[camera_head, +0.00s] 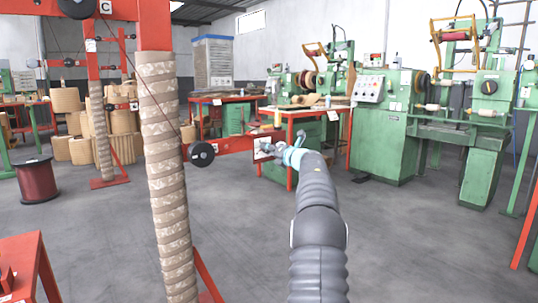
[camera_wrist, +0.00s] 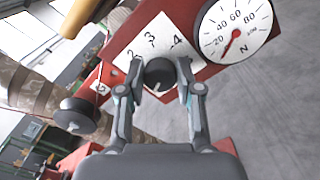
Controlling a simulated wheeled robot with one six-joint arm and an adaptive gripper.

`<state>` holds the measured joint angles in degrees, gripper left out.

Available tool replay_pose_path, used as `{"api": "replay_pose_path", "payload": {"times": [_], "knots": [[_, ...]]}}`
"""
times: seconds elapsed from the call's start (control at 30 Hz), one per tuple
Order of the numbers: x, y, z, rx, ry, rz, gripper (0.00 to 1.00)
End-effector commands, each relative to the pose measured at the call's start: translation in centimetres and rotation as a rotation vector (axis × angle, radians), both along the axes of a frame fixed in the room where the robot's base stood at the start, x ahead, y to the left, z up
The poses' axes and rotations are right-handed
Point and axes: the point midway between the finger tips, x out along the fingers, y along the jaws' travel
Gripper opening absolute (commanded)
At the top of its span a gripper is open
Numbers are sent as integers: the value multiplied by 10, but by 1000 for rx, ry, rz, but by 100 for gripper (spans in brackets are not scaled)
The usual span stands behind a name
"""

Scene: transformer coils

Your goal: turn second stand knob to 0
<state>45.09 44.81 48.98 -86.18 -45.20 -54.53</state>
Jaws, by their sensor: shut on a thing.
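The black round knob (camera_wrist: 159,73) sits on a white scale plate (camera_wrist: 150,38) marked 2, 3 and 4, fixed to a red stand arm. My gripper (camera_wrist: 160,84) is shut on the knob, with one finger on each side of it in the wrist view. The knob's pointer setting and the scale's 0 cannot be made out. In the head view my gripper (camera_head: 270,148) reaches the white plate at the end of the red arm (camera_head: 232,144); the knob itself is hidden there.
A round gauge (camera_wrist: 237,30) with a red needle near its low end stands beside the plate. A black pulley (camera_wrist: 75,116) is to the left, also in the head view (camera_head: 202,155). The wrapped post (camera_head: 163,180) stands left of my arm. Green machines (camera_head: 385,130) stand behind.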

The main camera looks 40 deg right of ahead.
Motion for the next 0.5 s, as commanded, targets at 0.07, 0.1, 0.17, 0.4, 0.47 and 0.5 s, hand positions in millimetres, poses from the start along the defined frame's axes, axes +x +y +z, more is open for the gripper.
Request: {"api": "replay_pose_path", "payload": {"times": [0.07, 0.1, 0.17, 0.4, 0.47, 0.5], "knots": [[0, 0, -3, -50, 2, 1, 0], [0, 0, -3, -72, 2, 1, 0], [0, 0, -3, -102, 2, 1, 0], [0, 0, -2, -182, 3, 1, 0], [0, 0, -2, -192, 3, 1, 0], [0, 0, -2, -197, 3, 1, 0]]}}
